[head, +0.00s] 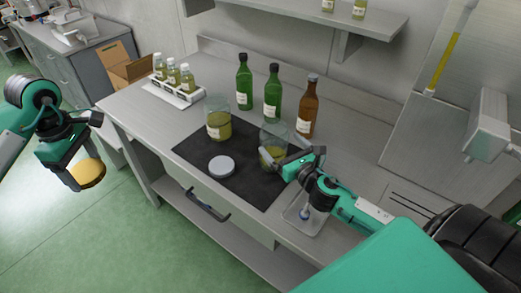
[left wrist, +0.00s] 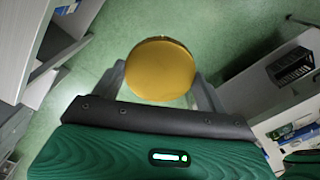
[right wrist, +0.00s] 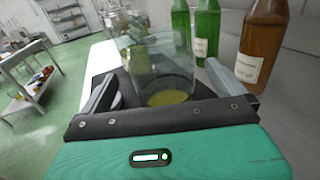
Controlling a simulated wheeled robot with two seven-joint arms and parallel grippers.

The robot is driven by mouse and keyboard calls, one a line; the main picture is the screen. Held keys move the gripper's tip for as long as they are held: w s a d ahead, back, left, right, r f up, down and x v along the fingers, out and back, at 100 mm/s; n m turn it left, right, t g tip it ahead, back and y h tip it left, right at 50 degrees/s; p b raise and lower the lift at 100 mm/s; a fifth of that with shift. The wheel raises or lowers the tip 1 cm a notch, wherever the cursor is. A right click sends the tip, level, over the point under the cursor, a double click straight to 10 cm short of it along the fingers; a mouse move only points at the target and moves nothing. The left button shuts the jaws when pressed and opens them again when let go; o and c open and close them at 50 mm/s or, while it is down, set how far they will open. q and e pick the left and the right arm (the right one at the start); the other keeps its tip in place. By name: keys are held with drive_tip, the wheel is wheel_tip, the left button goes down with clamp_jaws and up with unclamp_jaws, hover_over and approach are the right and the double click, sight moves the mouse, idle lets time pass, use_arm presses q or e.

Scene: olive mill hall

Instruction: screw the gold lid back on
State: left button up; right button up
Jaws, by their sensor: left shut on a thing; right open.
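The gold lid (head: 90,173) is in my left gripper (head: 84,166), held out over the floor left of the bench. In the left wrist view the round gold lid (left wrist: 161,69) sits between the fingers. My right gripper (head: 278,160) is at the right-hand glass jar (head: 274,135), which stands upright and open on the dark mat. In the right wrist view this jar (right wrist: 160,62), with yellowish contents low inside, stands between the spread fingers. A second open jar (head: 218,126) with a pale label and greenish-yellow contents stands to its left. A grey lid (head: 222,166) lies on the mat.
The dark mat (head: 190,151) lies on the metal bench. Green bottles (head: 244,82) and (head: 272,92) and a brown bottle (head: 308,108) stand behind the jars. A white rack (head: 172,91) of small bottles is at back left. A clear tray (head: 300,215) lies under my right arm.

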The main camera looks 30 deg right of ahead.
sight(268, 128)
use_arm(q)
drive_tip(key=shift+r, duration=0.25)
use_arm(e)
drive_tip(key=shift+w+r, duration=0.15)
drive_tip(key=shift+w, duration=0.15)
use_arm(q)
drive_tip(key=shift+r+p, duration=0.6)
drive_tip(key=shift+p, duration=0.2)
use_arm(e)
drive_tip(key=w, duration=0.3)
drive_tip(key=shift+w, duration=0.15)
use_arm(q)
drive_tip(key=shift+r, duration=0.1)
use_arm(e)
drive_tip(key=shift+w+f, duration=0.25)
drive_tip(key=shift+w, duration=0.4)
drive_tip(key=c, duration=1.9)
use_arm(q)
drive_tip(key=shift+r+p, duration=0.15)
drive_tip(key=shift+p, duration=0.15)
use_arm(e)
drive_tip(key=shift+d+r, duration=0.1)
drive_tip(key=shift+r, duration=0.15)
